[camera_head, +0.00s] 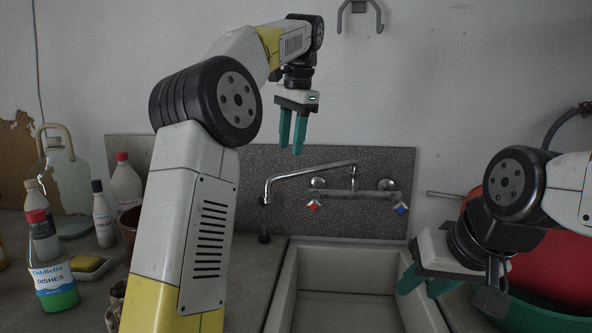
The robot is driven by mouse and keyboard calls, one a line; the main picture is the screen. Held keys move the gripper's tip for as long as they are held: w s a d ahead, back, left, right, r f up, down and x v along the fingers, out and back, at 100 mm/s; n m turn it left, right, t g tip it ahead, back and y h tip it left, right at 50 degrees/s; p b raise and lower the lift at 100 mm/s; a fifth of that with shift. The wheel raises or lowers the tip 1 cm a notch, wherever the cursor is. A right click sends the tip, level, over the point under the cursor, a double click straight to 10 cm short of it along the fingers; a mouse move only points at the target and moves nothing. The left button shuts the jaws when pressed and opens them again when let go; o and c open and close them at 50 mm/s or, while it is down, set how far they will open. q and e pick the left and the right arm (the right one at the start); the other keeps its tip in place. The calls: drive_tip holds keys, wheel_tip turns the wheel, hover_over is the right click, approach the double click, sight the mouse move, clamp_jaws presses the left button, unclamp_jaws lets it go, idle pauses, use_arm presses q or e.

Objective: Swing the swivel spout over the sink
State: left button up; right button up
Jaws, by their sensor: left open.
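The chrome swivel spout (308,171) runs left from the wall tap (352,190) and bends down at its left end. Its tip is over the counter, left of the sink (345,270). The tap has a red-marked handle and a blue-marked handle. My left gripper (292,146) is open and empty, pointing down, and appears above the spout in the picture; I cannot tell the gap in depth.
Several bottles, including a dish-soap bottle (55,287) and a large glass demijohn (66,180), stand on the left counter. A yellow sponge (86,264) lies in a dish. A red basin (558,268) and a green one (530,312) are at right. The sink basin looks empty.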

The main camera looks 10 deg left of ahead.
sight(288, 173)
use_arm(q)
drive_tip(key=shift+w+a+f, duration=0.2)
drive_tip(key=shift+f, duration=1.05)
drive_tip(key=shift+w+a+f, duration=0.15)
drive_tip(key=shift+f, duration=1.15)
drive_tip(key=shift+w+a+f, duration=0.2)
drive_tip(key=shift+f, duration=1.05)
clamp_jaws()
